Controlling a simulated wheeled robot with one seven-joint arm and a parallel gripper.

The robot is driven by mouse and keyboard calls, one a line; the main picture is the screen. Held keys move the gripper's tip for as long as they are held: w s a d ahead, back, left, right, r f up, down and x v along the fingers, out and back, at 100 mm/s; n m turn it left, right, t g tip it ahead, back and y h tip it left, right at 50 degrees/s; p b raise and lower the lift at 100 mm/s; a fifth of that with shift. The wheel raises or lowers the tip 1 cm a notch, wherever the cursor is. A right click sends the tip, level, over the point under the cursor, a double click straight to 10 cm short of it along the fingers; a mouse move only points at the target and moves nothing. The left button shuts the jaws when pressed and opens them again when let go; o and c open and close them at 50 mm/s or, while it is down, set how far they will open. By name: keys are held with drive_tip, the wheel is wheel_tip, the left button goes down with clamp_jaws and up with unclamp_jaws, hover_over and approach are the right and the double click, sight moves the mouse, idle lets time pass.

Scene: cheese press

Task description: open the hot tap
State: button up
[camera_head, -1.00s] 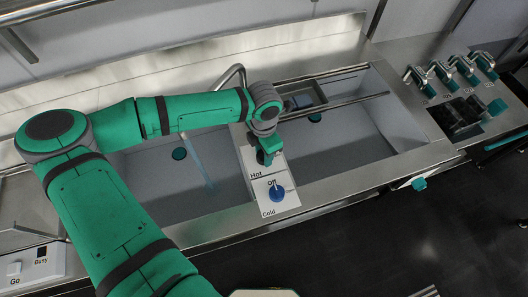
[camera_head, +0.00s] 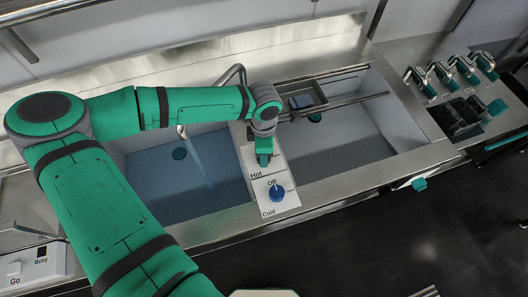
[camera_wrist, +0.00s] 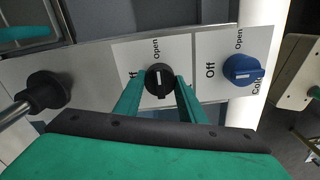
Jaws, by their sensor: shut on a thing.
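The hot tap knob (camera_wrist: 160,75) is dark and round, with a pale line on its grip. In the wrist view the line stands upright, towards the "Open" label. My gripper (camera_wrist: 158,98) has its two green fingers on either side of this knob, shut on it. In the head view my gripper (camera_head: 263,160) covers the knob above the "Hot" label. The blue cold tap knob (camera_head: 276,193) sits just in front on the same white panel. In the wrist view its line (camera_wrist: 243,73) lies sideways, towards "Off".
The left sink basin (camera_head: 160,185) looks bluish, with a faint pale streak like running water. The right basin (camera_head: 355,140) looks empty. A small tray (camera_head: 302,103) and rails span its back. Several levers (camera_head: 450,70) stand at the far right.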

drive_tip(key=shift+a, duration=0.15)
drive_tip(key=o, duration=1)
drive_tip(key=shift+o, duration=0.2)
wheel_tip(320, 180, up, 11)
drive_tip(key=shift+f, duration=0.1)
